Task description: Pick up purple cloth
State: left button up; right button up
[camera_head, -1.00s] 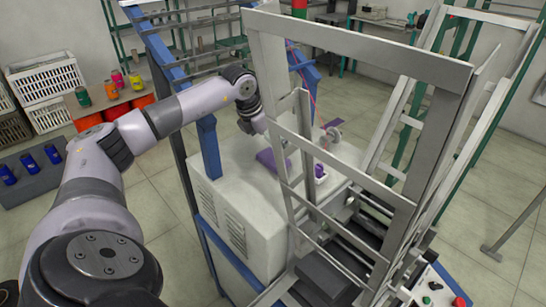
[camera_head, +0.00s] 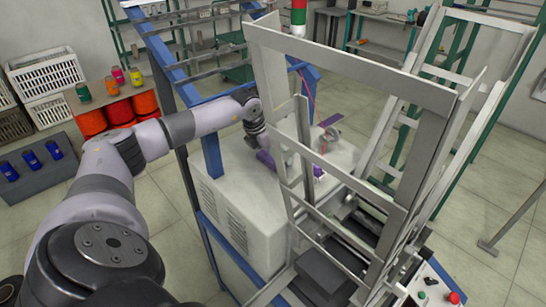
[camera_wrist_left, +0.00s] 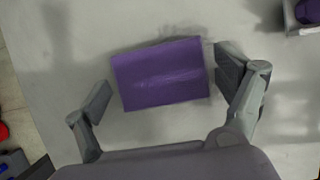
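The purple cloth (camera_wrist_left: 160,75) is a flat rectangle on the pale machine top in the left wrist view. In the head view the cloth (camera_head: 265,158) shows only in part, behind my left arm and the grey frame. My left gripper (camera_wrist_left: 165,78) is open and empty over it. One finger is by the cloth's left edge and the other by its right edge. I cannot tell whether they touch it. In the head view my left gripper is at the end of the arm, largely hidden by the wrist and frame. My right gripper is not in view.
A grey metal frame (camera_head: 350,53) stands close to the right of my left arm. A blue post (camera_head: 211,147) is close on its left.

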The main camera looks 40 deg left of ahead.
pick_arm(q)
jog(key=c, duration=0.6)
jog(key=shift+r, duration=0.1)
jog(key=shift+r, duration=0.2)
notch_tip(320, 180, up, 20)
jog(key=b, duration=0.3)
jog(key=shift+f, duration=0.25)
